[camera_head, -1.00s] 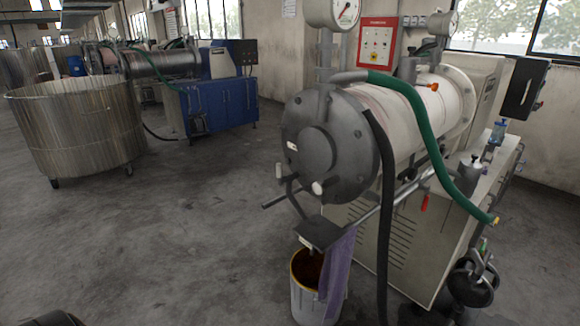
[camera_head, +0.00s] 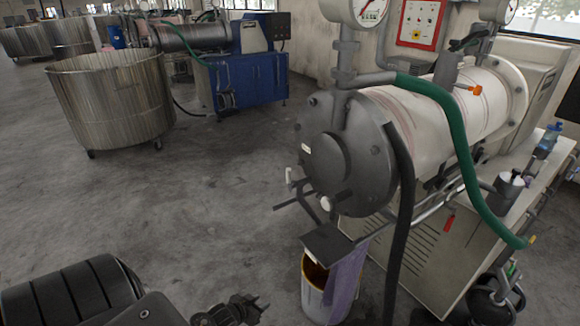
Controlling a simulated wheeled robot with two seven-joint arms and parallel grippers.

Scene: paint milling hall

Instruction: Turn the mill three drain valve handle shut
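The near mill, a dark round end plate (camera_head: 335,160) on a pale horizontal drum (camera_head: 450,105), stands right of centre in the head view. Low on the end plate is a drain fitting with a dark bar-like handle (camera_head: 290,201) sticking out to the left and a pale round end (camera_head: 326,203). No label shows which mill this is. Below it a dark spout plate (camera_head: 327,240) sits over a bucket (camera_head: 312,290). My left gripper (camera_head: 245,309) is at the bottom edge, below and left of the handle, apart from it; its fingers are small and dark. My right gripper is out of view.
A purple cloth (camera_head: 345,275) hangs beside the bucket. A black hose (camera_head: 402,220) and green hose (camera_head: 460,150) run down the mill. A red lever (camera_head: 449,223) sits under the drum. A steel vat (camera_head: 110,100) and blue mill (camera_head: 245,75) stand behind. Floor at left is clear.

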